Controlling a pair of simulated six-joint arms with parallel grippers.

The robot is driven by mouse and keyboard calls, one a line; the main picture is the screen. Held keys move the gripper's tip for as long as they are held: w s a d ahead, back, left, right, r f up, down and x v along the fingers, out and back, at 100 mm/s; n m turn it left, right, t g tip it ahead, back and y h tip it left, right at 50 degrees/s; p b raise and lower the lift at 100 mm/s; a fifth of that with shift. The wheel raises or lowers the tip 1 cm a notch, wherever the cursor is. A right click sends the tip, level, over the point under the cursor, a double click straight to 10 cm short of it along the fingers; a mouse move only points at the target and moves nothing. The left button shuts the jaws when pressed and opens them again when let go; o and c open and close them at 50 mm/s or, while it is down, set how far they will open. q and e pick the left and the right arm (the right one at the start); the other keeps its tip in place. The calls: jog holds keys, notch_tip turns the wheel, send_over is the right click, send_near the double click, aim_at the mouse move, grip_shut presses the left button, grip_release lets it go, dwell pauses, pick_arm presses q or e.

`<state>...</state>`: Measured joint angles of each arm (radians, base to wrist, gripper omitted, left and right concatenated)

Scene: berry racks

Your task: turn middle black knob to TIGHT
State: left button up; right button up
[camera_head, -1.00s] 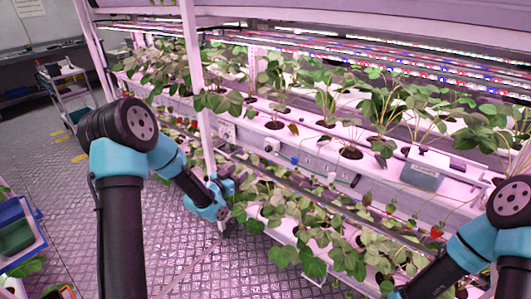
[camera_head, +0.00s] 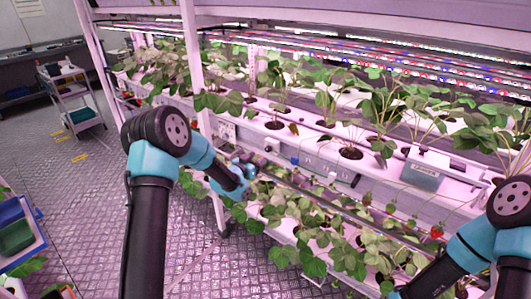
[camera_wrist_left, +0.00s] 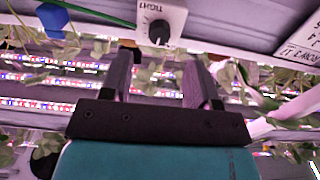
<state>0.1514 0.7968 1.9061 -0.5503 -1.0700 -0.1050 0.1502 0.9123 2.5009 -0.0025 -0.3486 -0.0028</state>
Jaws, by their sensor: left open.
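A round black knob (camera_wrist_left: 159,31) sits on a white plate marked TIGHT (camera_wrist_left: 174,14) in the left wrist view, where the lettering appears inverted. Its pointer direction is too small to tell. In the head view the white knob box (camera_head: 271,145) is on the gutter front, left of a small blue part. My left gripper (camera_head: 246,167) is just below and left of that box. In the left wrist view its two fingers (camera_wrist_left: 168,57) are apart and empty, just short of the knob. My right gripper is out of view; only its arm shows.
The white gutter (camera_head: 345,173) carries several strawberry plants. A blue part (camera_wrist_left: 52,18) is beside the knob plate, and a printed label (camera_wrist_left: 300,40) is on its other side. Leaves (camera_head: 300,215) hang below the gutter. A white rack post (camera_head: 192,60) stands left. The aisle floor is open.

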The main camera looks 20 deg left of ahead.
aim_at(267, 150)
pick_arm(q)
jog(key=x, duration=0.6)
jog(key=shift+w, duration=0.2)
jog(key=shift+c, duration=0.4)
jog(key=c, duration=0.8)
jog(key=shift+c, duration=0.2)
